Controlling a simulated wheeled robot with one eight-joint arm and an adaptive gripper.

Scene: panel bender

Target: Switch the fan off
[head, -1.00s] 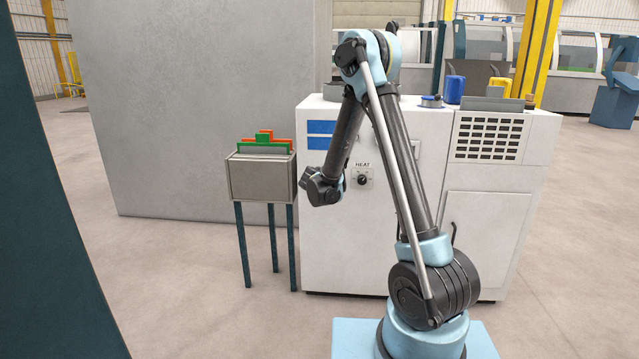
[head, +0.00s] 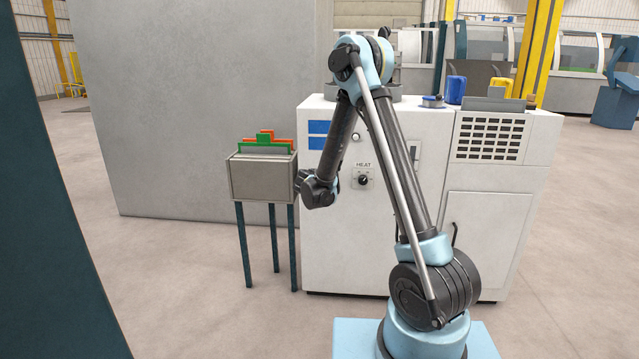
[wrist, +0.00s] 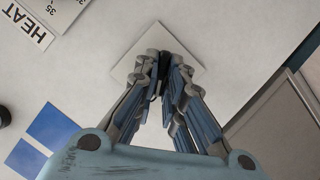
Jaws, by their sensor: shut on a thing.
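My gripper (wrist: 163,66) is shut on a small dark switch part (wrist: 163,63) on a pale square plate (wrist: 132,57) on the white cabinet front. The fingers hide most of the part, so its setting cannot be told, and no fan label shows. In the head view my wrist is low at the cabinet's left front and my fingertips are hard to make out. The white cabinet (head: 330,250) carries a HEAT knob (head: 363,180) to the right of my wrist. The HEAT label (wrist: 27,26) is at the upper left of the wrist view.
A grey box on dark legs (head: 262,180) stands close to the left of my wrist, with orange and green pieces in its top. Blue squares (wrist: 52,127) mark the cabinet front. A large grey panel (head: 200,100) stands behind. Open floor lies in front at left.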

